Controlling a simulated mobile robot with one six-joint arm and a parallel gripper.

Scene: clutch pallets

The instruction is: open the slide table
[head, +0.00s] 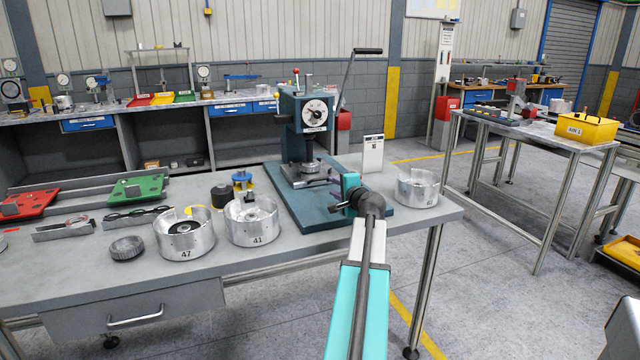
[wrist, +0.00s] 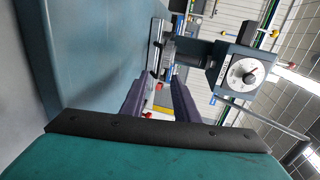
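The press (head: 305,120) stands on a blue-green base plate (head: 290,215) on the workbench, with a round dial on its head. The metal slide table (head: 303,172) sits low under the press head; I cannot tell how far it is pulled out. My gripper (head: 322,183) reaches in from the front right, low over the base plate, its fingers pointing at the slide table. In the wrist view, my gripper (wrist: 162,80) shows two dark fingers apart, with a metal edge of the slide table (wrist: 155,45) beyond the tips. Contact with a handle cannot be made out.
Metal cups marked 47 (head: 184,240) and 41 (head: 251,226) stand left of the base plate, and another cup (head: 417,190) stands to its right. A white card (head: 372,155) stands behind. Red (head: 28,204) and green (head: 136,188) trays lie at the left.

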